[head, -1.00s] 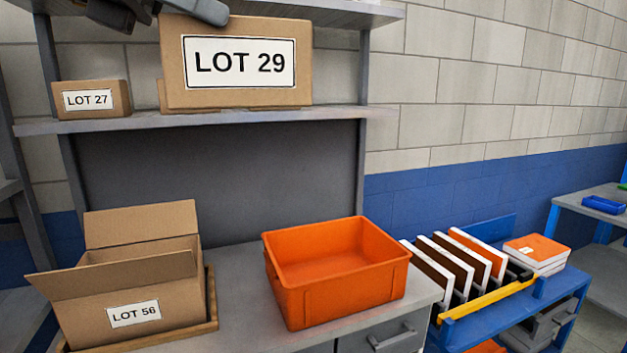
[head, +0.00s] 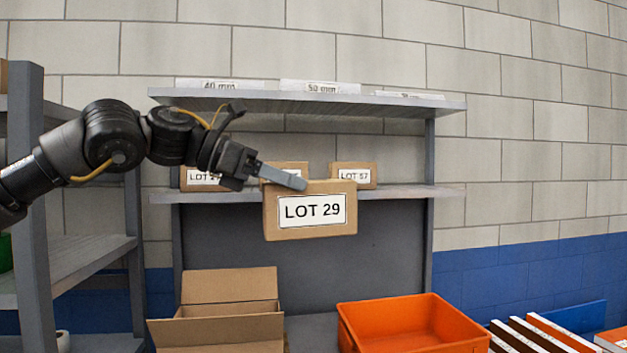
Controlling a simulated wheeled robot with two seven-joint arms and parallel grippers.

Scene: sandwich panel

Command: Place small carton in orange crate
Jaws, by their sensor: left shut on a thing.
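A small cardboard carton labelled LOT 29 (head: 310,222) hangs in front of the middle shelf in the head view. My left gripper (head: 284,179) comes in from the left and is shut on the top of this carton. The orange crate (head: 410,318) stands on the bench at the lower right, below and to the right of the carton. The visible inside of the crate looks empty, and its lower part is cut off by the picture edge. My right gripper is not in view.
On the middle shelf (head: 400,193) stand a LOT 57 carton (head: 354,174), another carton at left (head: 200,180) and one partly hidden behind my gripper. An open cardboard box (head: 230,330) stands left of the crate. Upright panels (head: 540,335) stand at the crate's right.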

